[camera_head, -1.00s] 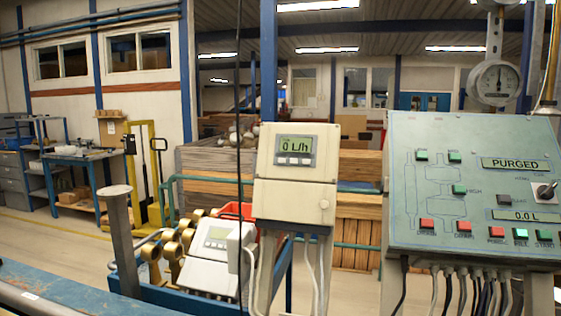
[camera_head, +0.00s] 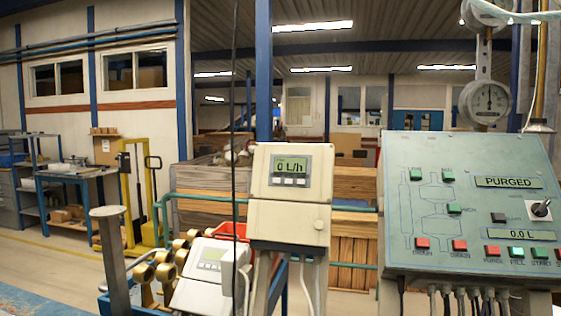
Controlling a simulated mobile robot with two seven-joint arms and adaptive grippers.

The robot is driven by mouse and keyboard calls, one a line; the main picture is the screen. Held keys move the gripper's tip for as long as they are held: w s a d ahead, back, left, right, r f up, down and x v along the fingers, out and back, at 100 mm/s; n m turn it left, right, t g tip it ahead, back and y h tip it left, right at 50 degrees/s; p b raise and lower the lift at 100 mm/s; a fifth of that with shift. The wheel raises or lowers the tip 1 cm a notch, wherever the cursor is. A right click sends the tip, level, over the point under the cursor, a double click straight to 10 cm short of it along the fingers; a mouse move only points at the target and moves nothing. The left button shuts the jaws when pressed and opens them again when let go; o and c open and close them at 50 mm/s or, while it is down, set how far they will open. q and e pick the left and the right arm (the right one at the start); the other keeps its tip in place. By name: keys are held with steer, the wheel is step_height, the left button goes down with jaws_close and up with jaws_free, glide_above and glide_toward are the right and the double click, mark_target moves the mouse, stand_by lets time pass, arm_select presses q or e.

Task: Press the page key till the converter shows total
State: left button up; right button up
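The converter (camera_head: 289,222) is a cream box on a post in the middle of the view. Its small green display (camera_head: 291,164) reads "0 L/h", with a smaller line above it too small to read. A row of three light keys (camera_head: 289,181) sits just below the display; their labels cannot be read, so I cannot tell which is the page key. Neither of my grippers is in view.
A sloped green control panel (camera_head: 470,205) stands at the right, with coloured buttons and displays reading "PURGED" and "0.0 L". A round dial gauge (camera_head: 489,100) is above it. A second meter box (camera_head: 208,275) lies tilted at the lower left. A dark cable hangs left of the converter.

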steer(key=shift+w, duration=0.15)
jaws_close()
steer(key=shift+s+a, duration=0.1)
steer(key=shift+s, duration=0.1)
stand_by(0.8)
